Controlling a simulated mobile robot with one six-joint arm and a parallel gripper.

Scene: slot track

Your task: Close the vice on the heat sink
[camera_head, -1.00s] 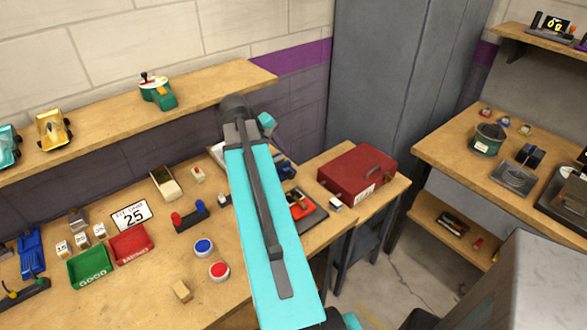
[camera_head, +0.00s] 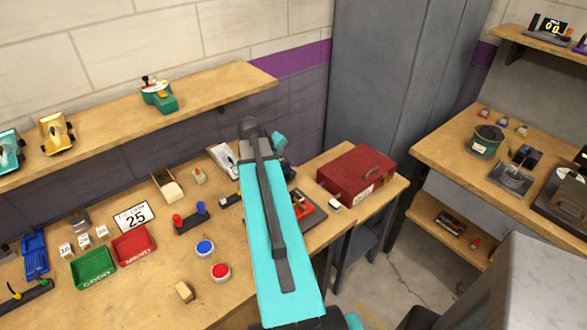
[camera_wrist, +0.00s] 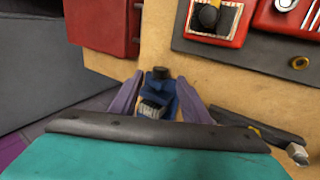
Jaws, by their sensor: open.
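The blue vice (camera_wrist: 163,88) stands on the wooden bench in the middle of the wrist view, with a dark round knob at its far end. A grey ribbed block, which looks like the heat sink (camera_wrist: 151,110), sits at the vice's near side, partly hidden; whether the jaws touch it I cannot tell. My gripper (camera_wrist: 159,93) is open, its two purple-grey fingers on either side of the vice with gaps showing. In the head view my teal arm hides most of the vice (camera_head: 288,163) and my fingers.
A red toolbox (camera_head: 357,172) stands right of the vice; it also shows in the wrist view (camera_wrist: 103,25). A dark tray (camera_wrist: 215,52) with red items lies close by. A wall shelf (camera_head: 215,85) overhangs the bench at left. Bins and two buttons occupy the bench's left part.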

